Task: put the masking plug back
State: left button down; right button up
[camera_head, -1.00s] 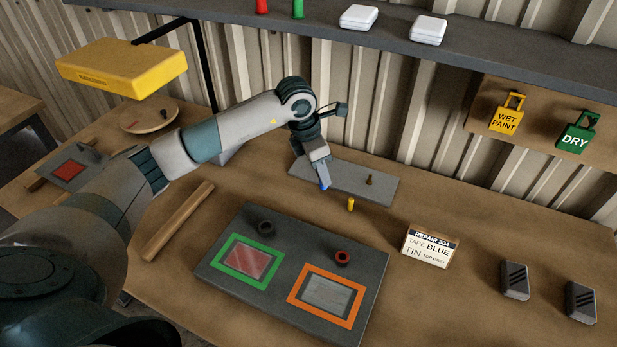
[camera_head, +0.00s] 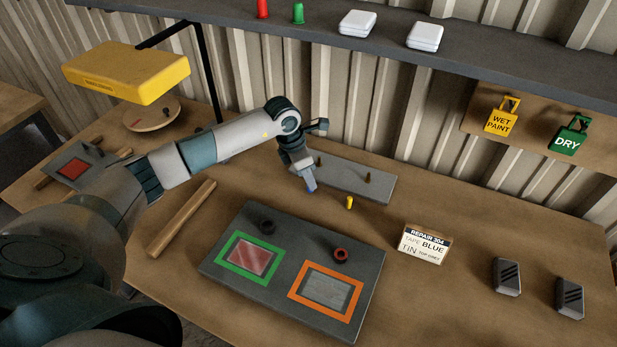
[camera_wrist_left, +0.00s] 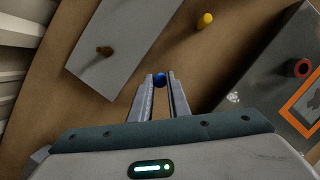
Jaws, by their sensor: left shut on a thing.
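My left gripper (camera_head: 309,187) is shut on a small blue plug (camera_wrist_left: 159,79), whose rounded end shows between the fingertips in the left wrist view. It holds the plug above the table, beside the near left part of a light grey plate (camera_head: 345,184). Two brown pegs (camera_head: 319,160) (camera_head: 367,177) stand on that plate. A yellow plug (camera_head: 349,202) stands on the wood between the plate and a dark panel (camera_head: 235,290). The panel carries a black ring (camera_head: 267,227), a red ring (camera_head: 341,254), a green frame and an orange frame. My right gripper is out of view.
A wooden bar (camera_head: 181,218) lies left of the panel. A sign card (camera_head: 424,244) and two dark blocks (camera_head: 506,276) (camera_head: 569,297) stand to the right. A yellow lamp-like box (camera_head: 127,73) overhangs the left. A shelf (camera_head: 480,60) runs above the back.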

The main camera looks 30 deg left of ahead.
pick_arm(q)
jog(key=shift+f, duration=0.6)
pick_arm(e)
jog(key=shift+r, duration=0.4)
pick_arm(q)
jog(key=shift+f, duration=0.2)
jog(key=c, duration=1.7)
grip_release()
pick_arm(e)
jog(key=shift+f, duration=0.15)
pick_arm(q)
jog(key=shift+r, duration=0.2)
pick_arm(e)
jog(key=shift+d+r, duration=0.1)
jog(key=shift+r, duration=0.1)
